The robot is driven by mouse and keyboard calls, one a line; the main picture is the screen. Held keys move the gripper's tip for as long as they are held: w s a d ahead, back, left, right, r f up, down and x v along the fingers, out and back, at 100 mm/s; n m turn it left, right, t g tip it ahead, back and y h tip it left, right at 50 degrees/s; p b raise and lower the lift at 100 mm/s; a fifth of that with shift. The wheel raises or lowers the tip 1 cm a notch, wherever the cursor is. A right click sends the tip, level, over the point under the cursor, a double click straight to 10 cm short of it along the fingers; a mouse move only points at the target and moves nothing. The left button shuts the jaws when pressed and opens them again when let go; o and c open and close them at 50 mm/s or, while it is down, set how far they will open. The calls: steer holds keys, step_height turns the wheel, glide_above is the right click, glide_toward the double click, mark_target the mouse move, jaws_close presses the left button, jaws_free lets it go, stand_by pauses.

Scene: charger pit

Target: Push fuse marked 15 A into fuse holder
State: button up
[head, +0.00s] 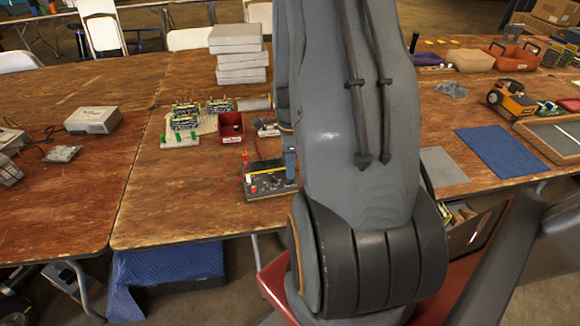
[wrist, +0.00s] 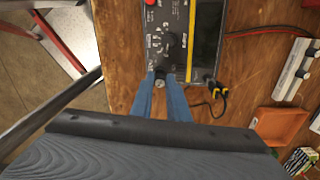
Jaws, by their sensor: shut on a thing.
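The dark charger unit (head: 268,180) stands near the front edge of the middle table. In the wrist view the unit (wrist: 190,42) has a dark panel with white print, a yellow stripe and a red knob. My gripper (wrist: 168,80) has its blue fingers at the panel's near edge, shut on a small part with a pale round end, taken as the fuse (wrist: 160,83). No 15 A mark is readable. A dark round part lies at the fingertips; I cannot tell whether it is the fuse holder or how far the fuse is in it. My gripper also shows in the head view (head: 290,168).
Yellow-and-black clips (wrist: 218,90) lie right of the unit. A red bin (head: 230,127), green boards (head: 184,122) and stacked grey slabs (head: 238,55) stand farther back. The left part of the middle table (head: 150,205) is clear. My arm hides much of the head view.

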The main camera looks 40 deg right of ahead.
steer(key=shift+f, duration=0.8)
stand_by(1.4)
steer(key=o, duration=0.9)
steer(key=shift+o, duration=0.8)
steer(key=shift+r, duration=0.15)
steer(key=shift+r+p, duration=2.5)
steer(key=shift+r, duration=1.15)
